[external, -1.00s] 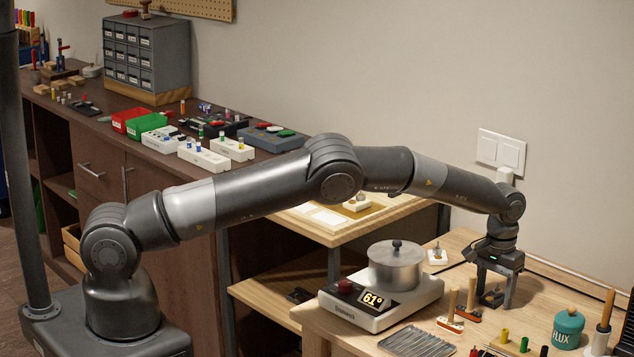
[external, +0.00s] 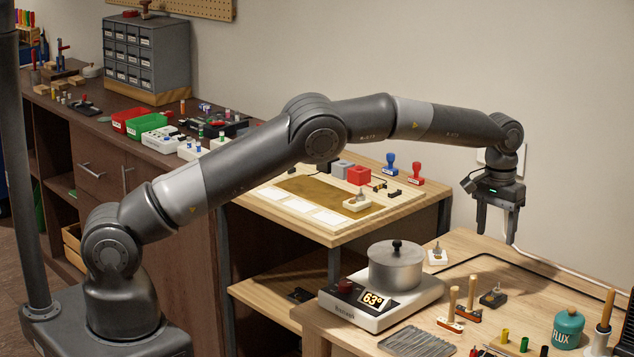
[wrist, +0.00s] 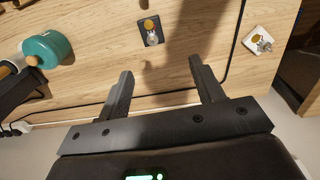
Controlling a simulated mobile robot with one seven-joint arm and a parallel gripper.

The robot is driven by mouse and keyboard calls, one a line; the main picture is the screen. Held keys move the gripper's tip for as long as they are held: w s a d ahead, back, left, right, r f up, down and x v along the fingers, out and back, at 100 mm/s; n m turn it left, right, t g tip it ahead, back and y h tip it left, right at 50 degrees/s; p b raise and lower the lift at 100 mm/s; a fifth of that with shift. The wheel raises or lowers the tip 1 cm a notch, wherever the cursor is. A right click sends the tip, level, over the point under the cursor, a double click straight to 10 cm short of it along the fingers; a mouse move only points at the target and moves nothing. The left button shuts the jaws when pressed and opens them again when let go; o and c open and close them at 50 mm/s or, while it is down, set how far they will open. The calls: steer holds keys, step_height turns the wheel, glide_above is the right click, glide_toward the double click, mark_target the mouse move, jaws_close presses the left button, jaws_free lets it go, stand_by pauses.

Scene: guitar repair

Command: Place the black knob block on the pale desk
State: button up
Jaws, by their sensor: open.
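The black knob block (external: 492,298), a small dark square base with a knob on top, sits upright on the pale wooden bench top at the right. In the wrist view the black knob block (wrist: 151,31) lies ahead of my fingers. My gripper (external: 497,236) is open and empty, pointing down, well above the bench and clear of the block. In the wrist view both fingers of my gripper (wrist: 160,68) stand apart with nothing between them. A lower pale wooden desk (external: 400,212) stands at centre; which pale surface is the desk is not certain.
A white knob block (external: 437,258) sits near the bench's back edge. A hot plate (external: 385,300) with a metal pot (external: 396,266) stands at the front left. A teal flux jar (external: 567,327) is at right. Stamps (external: 390,164) and another white knob block (external: 356,204) occupy the centre desk.

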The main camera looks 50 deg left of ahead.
steer(key=s+a+r+t, duration=0.1)
steer(key=s+a+r, duration=0.2)
steer(key=a+r, duration=1.1)
steer(key=s+a+r+t+h, duration=0.1)
steer(key=s+a+r, duration=0.8)
steer(key=s+a, duration=0.2)
steer(key=s+a+r+t, duration=0.1)
steer(key=s+a, duration=0.3)
steer(key=s, duration=0.3)
steer(key=s+a+r+t, duration=0.1)
steer(key=s+a, duration=0.3)
steer(key=s, duration=0.3)
steer(key=s+a+f, duration=0.2)
steer(key=s+f, duration=0.1)
steer(key=s, duration=0.5)
steer(key=s+a+f+t+y, duration=0.1)
steer(key=s+a+f, duration=0.1)
steer(key=s, duration=0.6)
steer(key=shift+f, duration=0.85)
steer(key=shift+o, duration=0.3)
steer(key=shift+s, duration=0.1)
